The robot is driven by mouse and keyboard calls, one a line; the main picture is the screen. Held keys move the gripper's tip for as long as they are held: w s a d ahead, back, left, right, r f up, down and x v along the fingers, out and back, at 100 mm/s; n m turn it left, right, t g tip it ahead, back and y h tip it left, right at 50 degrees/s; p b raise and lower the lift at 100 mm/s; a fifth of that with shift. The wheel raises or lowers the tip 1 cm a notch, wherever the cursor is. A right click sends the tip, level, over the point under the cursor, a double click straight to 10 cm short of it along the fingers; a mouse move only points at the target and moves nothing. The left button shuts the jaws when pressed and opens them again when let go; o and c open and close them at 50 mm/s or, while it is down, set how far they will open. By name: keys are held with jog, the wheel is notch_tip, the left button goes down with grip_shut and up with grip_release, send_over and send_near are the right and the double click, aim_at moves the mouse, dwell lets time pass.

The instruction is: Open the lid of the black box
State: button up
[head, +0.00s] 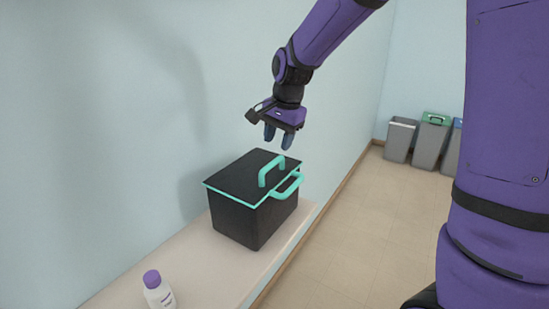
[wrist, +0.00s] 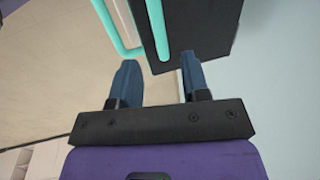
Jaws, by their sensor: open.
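The black box (head: 238,219) stands on a pale bench. Its flat black lid (head: 238,175) has a teal rim and lies shut on top. A teal handle (head: 271,169) stands up from the lid, and a second teal handle (head: 289,185) sticks out from the box's right side. My gripper (head: 279,137) is open and empty, pointing down above the lid handle and apart from it. In the wrist view my two blue fingers (wrist: 159,77) are spread, with the teal lid handle (wrist: 157,30) and the dark lid (wrist: 205,28) beyond their tips.
A white bottle with a purple cap (head: 158,290) stands on the bench (head: 205,268) at the front left. The wall is close behind the box. Several grey bins (head: 400,140) stand on the floor at the far right.

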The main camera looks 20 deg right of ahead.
aim_at(274, 161)
jog(key=shift+w+a+f, duration=0.1)
jog(key=shift+w+f, duration=0.05)
jog(key=shift+f, duration=0.9)
jog(key=shift+w+a+f, duration=0.15)
jog(key=shift+f, duration=0.85)
jog(key=shift+w+a+f, duration=0.1)
jog(key=shift+w+f, duration=0.05)
jog(key=shift+f, duration=0.9)
grip_shut()
